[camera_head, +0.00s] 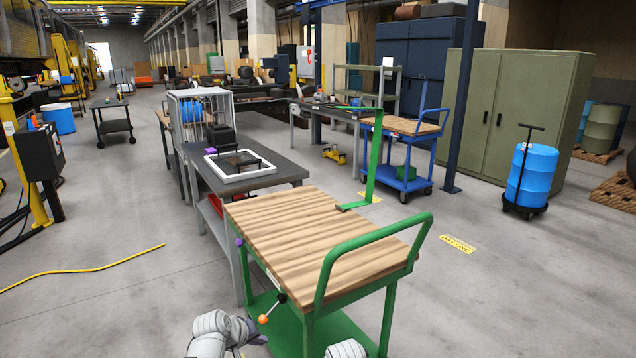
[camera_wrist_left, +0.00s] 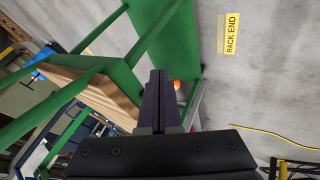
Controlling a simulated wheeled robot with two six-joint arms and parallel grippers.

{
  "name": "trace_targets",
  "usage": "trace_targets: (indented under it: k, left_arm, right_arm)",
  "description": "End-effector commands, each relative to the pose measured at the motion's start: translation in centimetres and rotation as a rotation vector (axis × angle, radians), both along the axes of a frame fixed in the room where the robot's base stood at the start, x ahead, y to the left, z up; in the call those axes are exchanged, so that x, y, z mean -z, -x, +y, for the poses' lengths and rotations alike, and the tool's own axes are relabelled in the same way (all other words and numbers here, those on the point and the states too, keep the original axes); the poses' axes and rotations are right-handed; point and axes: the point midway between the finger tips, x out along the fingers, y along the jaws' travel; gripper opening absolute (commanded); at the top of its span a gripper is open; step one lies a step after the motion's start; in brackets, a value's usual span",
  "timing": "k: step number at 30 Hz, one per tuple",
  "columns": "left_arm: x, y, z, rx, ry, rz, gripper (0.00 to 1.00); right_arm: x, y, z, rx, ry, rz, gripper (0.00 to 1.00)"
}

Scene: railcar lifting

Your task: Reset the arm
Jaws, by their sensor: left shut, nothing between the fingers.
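My left arm (camera_head: 212,335) comes in at the bottom of the head view, white and grey, low beside the green cart with the wooden top (camera_head: 325,235). In the left wrist view my left gripper (camera_wrist_left: 158,75) shows as two dark fingers pressed together, with nothing between them. The cart's green frame (camera_wrist_left: 100,115) and wooden edge (camera_wrist_left: 92,82) lie to the left of the fingers there. A small white part of my body shows at the bottom edge of the head view. My right gripper is out of view.
A grey table (camera_head: 235,182) with a white frame stands behind the cart. A yellow hose (camera_head: 85,270) lies on open floor at left.

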Motion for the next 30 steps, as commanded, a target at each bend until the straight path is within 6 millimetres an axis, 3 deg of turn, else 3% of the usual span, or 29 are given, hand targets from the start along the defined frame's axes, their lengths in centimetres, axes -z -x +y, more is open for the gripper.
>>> trace_targets:
  k: [1, 6, 13, 20, 30]
  left_arm:
    - [-2.9, 1.9, -2.5, 0.086, -0.048, 0.051, 0.0]
    - [-6.2, 7.9, -7.5, 0.339, -0.227, 0.223, 0.0]
    - [-10.9, 15.2, -10.5, 0.598, -0.452, 0.418, 0.0]
    - [-13.4, 18.7, -11.0, 0.711, -0.573, 0.517, 0.0]
    - [-13.5, 19.1, -10.9, 0.725, -0.591, 0.532, 0.0]
  right_arm:
    - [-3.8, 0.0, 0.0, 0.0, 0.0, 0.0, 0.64]
    - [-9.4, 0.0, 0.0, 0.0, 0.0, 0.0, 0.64]
    - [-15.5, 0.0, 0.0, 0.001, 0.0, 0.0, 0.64]
    - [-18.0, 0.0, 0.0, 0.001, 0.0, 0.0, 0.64]
    - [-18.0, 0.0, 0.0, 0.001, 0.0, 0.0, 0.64]
